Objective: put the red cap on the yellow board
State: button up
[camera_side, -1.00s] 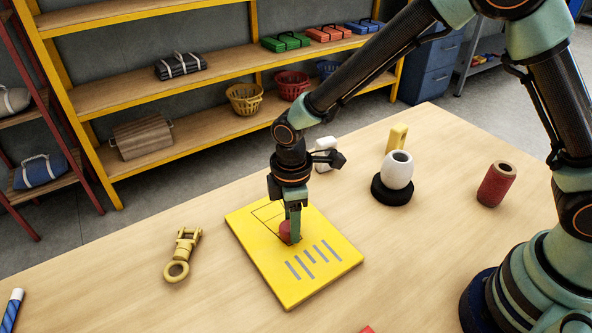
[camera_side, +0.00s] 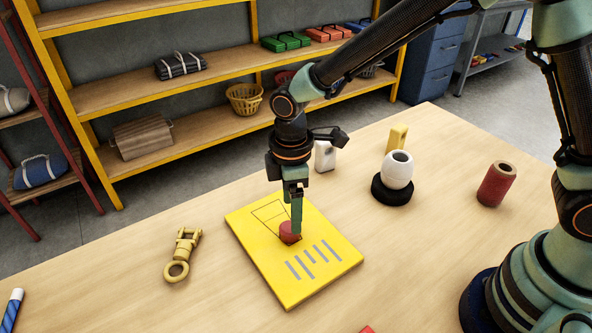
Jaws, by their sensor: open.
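The yellow board (camera_side: 318,277) lies flat on the wooden table, with a drawn black outline and several grey bars on it. The red cap (camera_side: 288,234) sits on the board, near its middle, at the lower edge of the black outline. My gripper (camera_side: 295,215) points down just above the cap, its fingers open. One finger covers part of the cap's right side. I cannot tell whether a finger touches the cap.
A yellow shackle with a ring (camera_side: 182,255) lies left of the board. A white float on a black base (camera_side: 398,170), a red cylinder (camera_side: 497,184), a white block (camera_side: 325,157) and a yellow piece (camera_side: 398,138) stand to the right and behind.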

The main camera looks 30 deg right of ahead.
notch_tip(320, 180, up, 8)
jog(key=s+d+r+m+t, duration=0.2)
jog(key=d+r+m, duration=0.45)
jog(key=d, duration=0.35)
jog(key=s+d+r+m+t, duration=0.3)
jog(key=s+d+m, duration=0.3)
jog(key=d, duration=0.4)
jog(key=shift+s+d+m+t, duration=0.15)
jog(key=shift+d+m+t, duration=0.2)
jog(key=shift+m, duration=0.2)
